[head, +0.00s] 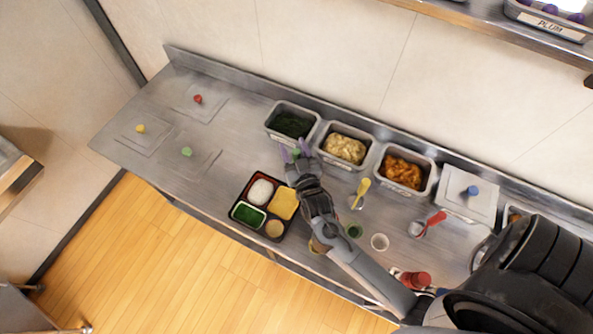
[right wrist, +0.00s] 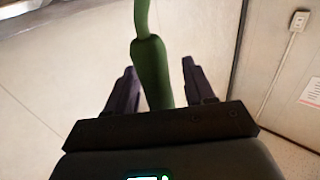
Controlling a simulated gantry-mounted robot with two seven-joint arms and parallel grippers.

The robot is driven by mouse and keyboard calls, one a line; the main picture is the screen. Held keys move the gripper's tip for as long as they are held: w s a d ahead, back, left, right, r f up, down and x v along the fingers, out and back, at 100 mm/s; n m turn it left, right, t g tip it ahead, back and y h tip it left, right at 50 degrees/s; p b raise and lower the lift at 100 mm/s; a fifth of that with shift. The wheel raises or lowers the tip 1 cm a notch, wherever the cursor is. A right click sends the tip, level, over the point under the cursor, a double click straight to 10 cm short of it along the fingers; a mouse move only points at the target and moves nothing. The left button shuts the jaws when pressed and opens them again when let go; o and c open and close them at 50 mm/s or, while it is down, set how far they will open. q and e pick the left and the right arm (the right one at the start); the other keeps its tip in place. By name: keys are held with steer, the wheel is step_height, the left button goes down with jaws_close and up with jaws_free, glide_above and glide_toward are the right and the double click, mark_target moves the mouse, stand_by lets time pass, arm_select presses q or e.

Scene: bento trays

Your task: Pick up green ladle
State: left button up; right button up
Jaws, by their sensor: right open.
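The green ladle (right wrist: 152,75) shows in the right wrist view as a thick green handle that narrows and curves at the top of the picture. My right gripper (right wrist: 158,67) is open, with one dark purple finger on each side of the handle and gaps showing between. In the head view my right gripper (head: 295,150) is at the front edge of the tray of dark green food (head: 271,130). My left gripper is not in view.
A black bento tray (head: 233,212) stands just left of my right arm. Trays of pale food (head: 368,160) and orange food (head: 432,190) stand to the right. A yellow ladle (head: 362,188) and red ladle (head: 434,219) lie near my forearm. The counter's left holds several knobbed lids.

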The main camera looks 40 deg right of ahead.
jaws_close()
stand_by(0.3)
steer(key=shift+r, duration=0.1)
steer(key=shift+r, duration=0.1)
